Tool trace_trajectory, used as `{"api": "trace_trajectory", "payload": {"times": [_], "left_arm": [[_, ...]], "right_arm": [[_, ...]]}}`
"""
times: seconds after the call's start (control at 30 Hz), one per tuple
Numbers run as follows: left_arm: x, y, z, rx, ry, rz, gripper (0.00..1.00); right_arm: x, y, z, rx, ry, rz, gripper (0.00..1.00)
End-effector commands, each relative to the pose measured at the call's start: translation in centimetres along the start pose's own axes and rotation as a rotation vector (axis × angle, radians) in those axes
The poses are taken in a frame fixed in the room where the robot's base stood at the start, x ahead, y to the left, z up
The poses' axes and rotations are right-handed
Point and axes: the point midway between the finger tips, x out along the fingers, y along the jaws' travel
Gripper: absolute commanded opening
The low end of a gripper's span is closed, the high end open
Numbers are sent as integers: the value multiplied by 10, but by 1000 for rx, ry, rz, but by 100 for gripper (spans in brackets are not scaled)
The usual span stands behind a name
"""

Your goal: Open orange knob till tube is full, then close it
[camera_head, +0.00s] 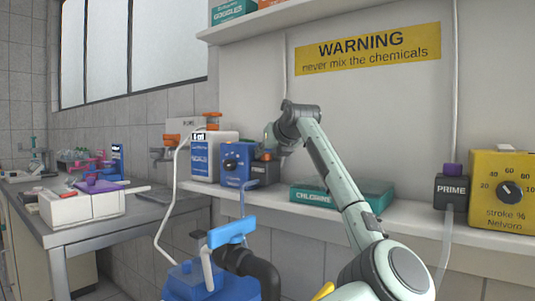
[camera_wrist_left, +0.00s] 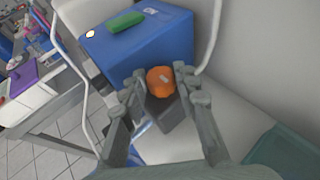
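An orange knob (camera_wrist_left: 160,82) sits on a dark block (camera_wrist_left: 172,112) at the front of the blue pump (camera_wrist_left: 150,45) in the left wrist view. In the head view the knob (camera_head: 266,155) is small and partly hidden by my left gripper (camera_head: 274,140). My left gripper (camera_wrist_left: 161,84) is open, with one finger on each side of the knob. I cannot tell whether the fingers touch it. A thin blue tube (camera_head: 242,200) hangs below the pump (camera_head: 236,163); its fill level is too small to tell. My right gripper is not in view.
A white canister (camera_head: 208,155) stands left of the pump, with a white hose (camera_head: 165,205) nearby. A teal box (camera_head: 375,195) lies on the shelf behind my arm. A yellow pump (camera_head: 505,185) and black PRIME unit (camera_head: 452,190) are at right. A blue-handled valve (camera_head: 232,230) stands below.

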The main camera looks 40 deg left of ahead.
Motion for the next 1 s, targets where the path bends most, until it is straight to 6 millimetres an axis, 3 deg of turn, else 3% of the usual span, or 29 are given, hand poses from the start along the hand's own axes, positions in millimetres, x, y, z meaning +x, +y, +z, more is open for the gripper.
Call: {"api": "trace_trajectory", "payload": {"times": [0.13, 0.53, 1.0], "left_arm": [[0, 0, 0, 0, 0, 0, 50], [0, 0, 2, -6, 0, 23, 50], [-1, -6, 10, -142, -2, 377, 50]], "right_arm": [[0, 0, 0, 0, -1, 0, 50], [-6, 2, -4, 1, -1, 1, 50], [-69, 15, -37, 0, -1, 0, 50]]}}
